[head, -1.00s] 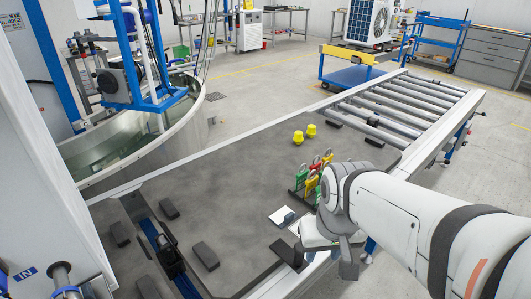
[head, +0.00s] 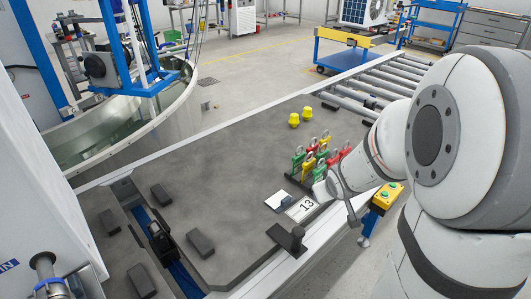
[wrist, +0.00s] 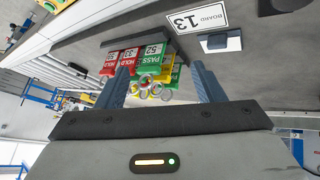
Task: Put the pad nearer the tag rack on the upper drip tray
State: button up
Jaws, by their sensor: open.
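The tag rack (head: 309,186) stands on the grey bench, holding several red, yellow and green tags. In the wrist view its PASS and HOLD tags (wrist: 153,53) show beyond my fingers. A small white and dark block (head: 279,202), possibly a pad, lies just left of the rack; it also shows in the wrist view (wrist: 220,43). I cannot clearly identify a second pad or the upper drip tray. My gripper (wrist: 161,66) is open and empty, with the tags seen between its fingers. In the head view it is partly hidden by my arm, beside the rack at the bench's near edge.
A "BOARD 13" label (head: 305,208) lies beside the block. Two yellow knobs (head: 294,120) sit behind the rack. Several dark blocks (head: 200,243) lie left. A yellow button box (head: 386,197) is at right. The bench middle is clear.

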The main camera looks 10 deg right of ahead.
jog(key=w+f+n+t+y+b, duration=0.1)
jog(key=w+f+n+t+y, duration=0.2)
jog(key=f, duration=0.4)
jog(key=n+y+b, duration=0.1)
jog(key=y+b, duration=0.1)
jog(key=y, duration=0.4)
send_near(288, 201)
jog(key=shift+w+a+f, duration=0.2)
jog(key=shift+w+f, duration=0.4)
jog(key=shift+f, duration=0.15)
jog(key=shift+a+f, duration=0.2)
jog(key=shift+a, duration=0.3)
jog(key=x, duration=0.2)
jog(key=b+x, duration=0.1)
jog(key=x, duration=0.4)
jog(key=shift+w+r, duration=0.25)
jog(key=shift+y, duration=0.3)
jog(key=shift+c, duration=0.5)
jog(key=shift+r, duration=0.1)
jog(key=c, duration=1)
